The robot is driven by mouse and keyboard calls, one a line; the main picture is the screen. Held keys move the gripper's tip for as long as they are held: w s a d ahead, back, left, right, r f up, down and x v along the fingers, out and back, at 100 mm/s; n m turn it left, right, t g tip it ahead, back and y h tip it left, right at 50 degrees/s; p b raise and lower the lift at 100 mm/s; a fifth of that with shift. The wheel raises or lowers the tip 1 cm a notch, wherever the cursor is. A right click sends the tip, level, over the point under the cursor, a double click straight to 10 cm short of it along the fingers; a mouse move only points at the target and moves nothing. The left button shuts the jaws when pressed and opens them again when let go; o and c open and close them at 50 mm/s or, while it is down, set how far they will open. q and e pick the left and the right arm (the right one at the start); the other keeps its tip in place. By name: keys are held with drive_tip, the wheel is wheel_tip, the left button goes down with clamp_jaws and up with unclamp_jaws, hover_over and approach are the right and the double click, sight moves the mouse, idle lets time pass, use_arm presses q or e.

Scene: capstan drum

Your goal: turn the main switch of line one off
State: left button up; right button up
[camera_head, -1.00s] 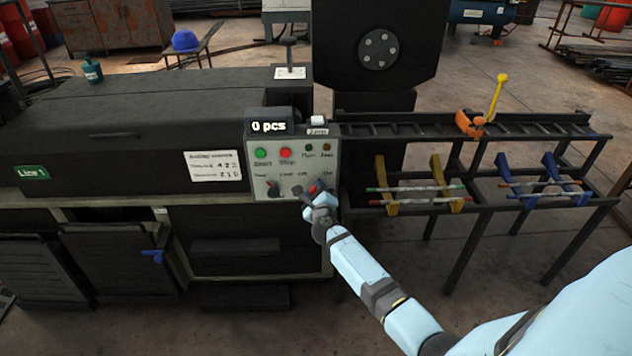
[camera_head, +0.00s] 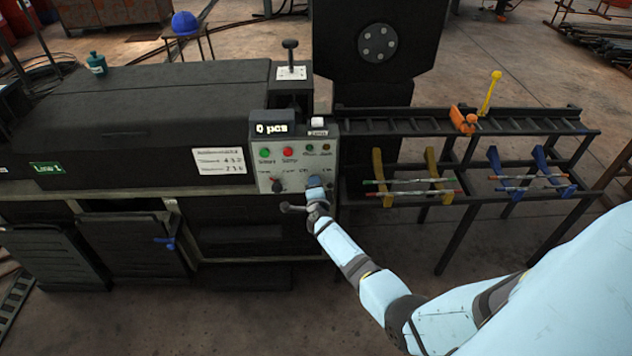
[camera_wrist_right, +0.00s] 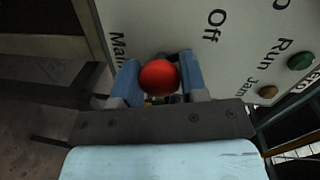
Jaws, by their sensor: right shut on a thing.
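The main switch is a red knob (camera_wrist_right: 159,77) on the light grey control panel (camera_head: 262,158) of the Line 1 machine. My right gripper (camera_head: 315,187) is at the lower right of that panel in the head view and hides the knob there. In the right wrist view, the gripper's two blue fingers (camera_wrist_right: 158,80) stand on either side of the knob, shut on it. The labels "Main" (camera_wrist_right: 118,46) and "Off" (camera_wrist_right: 214,27) show on the panel, turned on their sides. The knob's pointer is hidden. My left gripper is not in view.
A second, dark knob (camera_head: 278,185) sits left of my gripper on the panel. Green (camera_head: 264,153) and red (camera_head: 288,153) buttons are above it. A dark rack (camera_head: 460,122) with rods stands to the right.

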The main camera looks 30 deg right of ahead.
drive_tip(key=shift+n+p, duration=0.35)
drive_tip(key=shift+n, duration=0.65)
drive_tip(key=shift+p, duration=0.3)
drive_tip(key=shift+n+h, duration=0.3)
drive_tip(key=o, duration=0.9)
